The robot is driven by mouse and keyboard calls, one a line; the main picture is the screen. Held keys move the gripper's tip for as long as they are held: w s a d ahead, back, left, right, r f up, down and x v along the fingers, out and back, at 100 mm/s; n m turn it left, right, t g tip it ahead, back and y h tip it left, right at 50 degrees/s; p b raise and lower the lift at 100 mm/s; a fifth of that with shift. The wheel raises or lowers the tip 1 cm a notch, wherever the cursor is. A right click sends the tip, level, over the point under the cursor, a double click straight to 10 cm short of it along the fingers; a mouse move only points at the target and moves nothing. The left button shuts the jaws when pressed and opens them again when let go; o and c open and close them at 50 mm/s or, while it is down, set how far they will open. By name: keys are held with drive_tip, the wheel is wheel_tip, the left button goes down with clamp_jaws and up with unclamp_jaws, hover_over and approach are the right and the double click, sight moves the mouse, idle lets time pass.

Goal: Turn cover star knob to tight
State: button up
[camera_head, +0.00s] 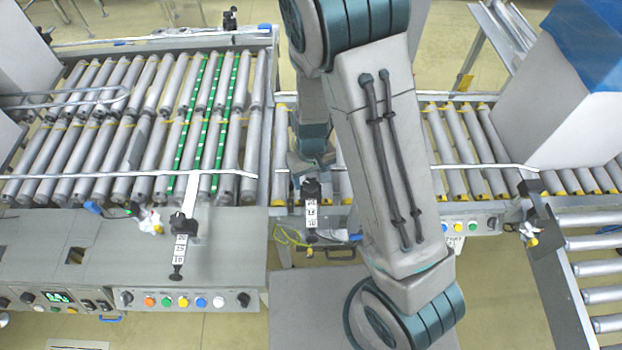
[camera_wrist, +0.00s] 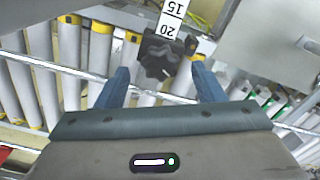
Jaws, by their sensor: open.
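A black star knob (camera_wrist: 158,58) sits on a white numbered scale strip (camera_wrist: 173,18) in the wrist view. It also shows in the head view (camera_head: 311,186), at the top of its strip. My gripper (camera_wrist: 160,72) is open, with its two blue fingers on either side of the knob. A gap shows between each finger and the knob, and I see no contact. How far the fingertips are from the knob in depth is hard to tell. In the head view my arm partly hides the gripper, which is just above the knob.
A similar dark knob on a numbered strip (camera_head: 180,228) stands to the left. Roller conveyors (camera_head: 130,130) with a metal guide rail (camera_head: 130,174) lie around. A button panel (camera_head: 190,301) is at front left. A large grey box (camera_head: 545,110) stands at right.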

sight(311, 185)
drive_tip(key=shift+f, duration=1.05)
drive_tip(key=c, duration=1)
drive_tip(key=shift+o, duration=0.2)
drive_tip(key=shift+m, duration=0.4)
drive_tip(key=m, duration=0.5)
drive_tip(key=shift+m, duration=0.4)
drive_tip(key=m+p, duration=0.1)
drive_tip(key=m, duration=0.4)
drive_tip(key=shift+a+m, duration=0.1)
drive_tip(key=shift+m, duration=0.2)
